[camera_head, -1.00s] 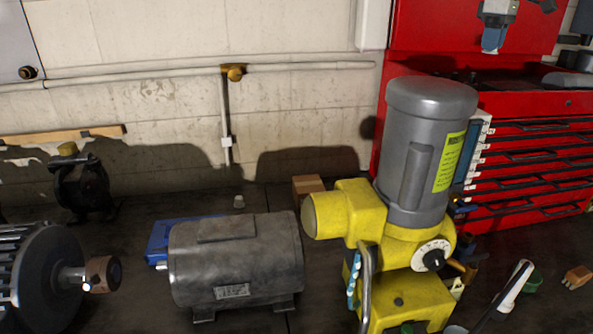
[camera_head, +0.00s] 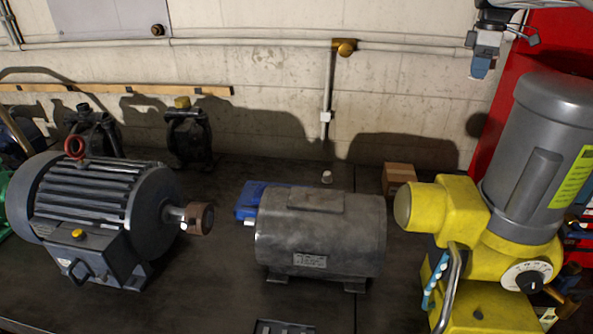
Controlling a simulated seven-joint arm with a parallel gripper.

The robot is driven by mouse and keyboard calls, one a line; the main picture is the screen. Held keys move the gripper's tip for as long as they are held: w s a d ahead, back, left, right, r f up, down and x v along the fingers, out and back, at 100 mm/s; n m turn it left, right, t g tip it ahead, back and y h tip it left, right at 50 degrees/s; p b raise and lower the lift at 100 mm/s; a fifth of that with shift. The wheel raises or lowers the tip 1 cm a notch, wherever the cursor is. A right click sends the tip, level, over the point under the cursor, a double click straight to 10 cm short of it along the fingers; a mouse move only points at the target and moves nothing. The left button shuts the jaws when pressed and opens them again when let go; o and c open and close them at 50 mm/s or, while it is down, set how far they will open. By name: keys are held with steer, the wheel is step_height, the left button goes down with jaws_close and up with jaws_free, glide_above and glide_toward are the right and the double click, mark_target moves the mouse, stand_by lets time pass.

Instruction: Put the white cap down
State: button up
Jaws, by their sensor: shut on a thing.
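My gripper (camera_head: 480,68) hangs at the top right, pointing down in front of the wall, left of the red cabinet's edge. It is high above the bench and has a pale body with a blue lower end. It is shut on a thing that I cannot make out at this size. No white cap shows clearly between the jaws. A small whitish, cap-like piece (camera_head: 327,177) stands on the dark bench (camera_head: 210,265) behind the grey motor, well below and left of my gripper, not touching it. I cannot tell whether this piece is the white cap.
A grey motor (camera_head: 320,235) stands mid-bench with a blue object (camera_head: 252,202) behind it. A finned motor (camera_head: 95,205) is at left, a tall yellow-and-grey one (camera_head: 520,190) at right. A cardboard box (camera_head: 398,178) sits behind. Bare bench shows at front left.

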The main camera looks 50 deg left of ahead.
steer(key=s+a+f+n, duration=0.6)
steer(key=s+a+f, duration=0.8)
steer(key=s+a, duration=0.3)
steer(key=s+a+f+n, duration=0.6)
steer(key=s+a+f, duration=0.9)
steer(key=s+a, duration=0.3)
steer(key=shift+s+a+f, duration=0.25)
steer(key=shift+s+a, duration=0.05)
steer(key=shift+a, duration=0.3)
steer(key=shift+f, duration=2.5)
steer(key=shift+f, duration=0.1)
steer(key=shift+f, duration=2.4)
steer(key=shift+f, duration=0.1)
